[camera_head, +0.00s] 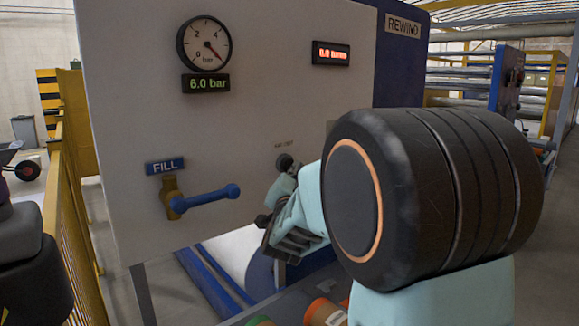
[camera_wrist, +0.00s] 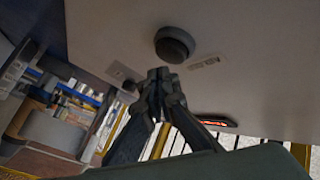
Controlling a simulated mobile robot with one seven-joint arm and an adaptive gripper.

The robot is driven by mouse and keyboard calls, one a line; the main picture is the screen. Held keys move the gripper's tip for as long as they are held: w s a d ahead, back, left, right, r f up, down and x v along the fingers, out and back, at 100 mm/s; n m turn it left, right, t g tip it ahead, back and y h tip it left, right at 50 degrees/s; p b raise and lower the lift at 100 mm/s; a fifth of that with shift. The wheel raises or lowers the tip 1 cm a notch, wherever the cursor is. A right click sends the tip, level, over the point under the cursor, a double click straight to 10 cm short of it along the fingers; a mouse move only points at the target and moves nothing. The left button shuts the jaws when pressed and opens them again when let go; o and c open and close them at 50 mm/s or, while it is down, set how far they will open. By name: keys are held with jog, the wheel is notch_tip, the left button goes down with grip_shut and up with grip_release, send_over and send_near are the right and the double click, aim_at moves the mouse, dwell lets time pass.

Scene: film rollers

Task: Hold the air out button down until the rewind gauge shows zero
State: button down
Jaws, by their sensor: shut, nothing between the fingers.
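The air out button is a dark round knob (camera_head: 285,162) on the pale panel (camera_head: 130,105), under small lettering. In the wrist view a thick black round button (camera_wrist: 174,44) stands out of the panel beside a small label. My gripper (camera_wrist: 163,78) is shut and empty, its tips near the button's edge; I cannot tell whether they touch it. In the head view my arm hides much of the gripper. The round gauge (camera_head: 204,41) has its needle at the lower right. The green display (camera_head: 206,84) below it reads 6.0 bar.
A blue valve lever (camera_head: 205,198) sticks out under the FILL sign (camera_head: 165,166). A small red-lit display (camera_head: 331,53) is right of the gauge. The REWIND sign (camera_head: 403,26) is at the upper right. A yellow fence (camera_head: 66,240) runs along the left.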

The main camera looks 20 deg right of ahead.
jog(key=shift+w, duration=0.1)
jog(key=shift+w+a+b, duration=0.15)
jog(key=shift+w+b, duration=0.2)
jog(key=shift+w+a, duration=0.3)
jog(key=shift+w, duration=0.2)
dwell(3.0)
dwell(0.6)
jog(key=shift+s+d+b, duration=0.4)
jog(key=shift+s+b, duration=0.4)
jog(key=shift+s, duration=0.05)
jog(key=s+b, duration=0.1)
jog(key=s+d, duration=0.1)
jog(key=s, duration=0.1)
jog(key=s+d+b, duration=0.1)
jog(key=shift+s+b, duration=0.35)
jog(key=shift+s, duration=0.05)
